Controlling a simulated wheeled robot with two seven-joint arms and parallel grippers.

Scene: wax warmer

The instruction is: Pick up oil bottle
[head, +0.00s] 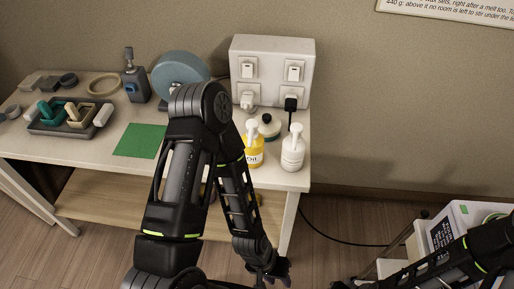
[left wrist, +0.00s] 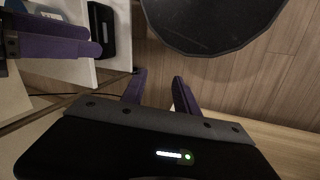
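The oil bottle (head: 255,153) is yellow with a white pump top and an "Oil" label. It stands upright near the table's right front, partly hidden behind my left arm in the head view. My left gripper (head: 277,273) hangs low in front of the table's right end, well below and apart from the bottle. In the left wrist view its purple fingers (left wrist: 160,95) are spread with nothing between them. Purple fingers, apparently of my right gripper (left wrist: 75,38), show at that view's left edge; their opening is unclear. The bottle is not visible there.
A white pump bottle (head: 292,152) stands just right of the oil bottle, and a dark-lidded jar (head: 268,127) behind. A white socket box (head: 271,72) with plugs backs them. A green mat (head: 139,141) and a tray (head: 70,127) lie left. A white machine (head: 465,222) stands lower right.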

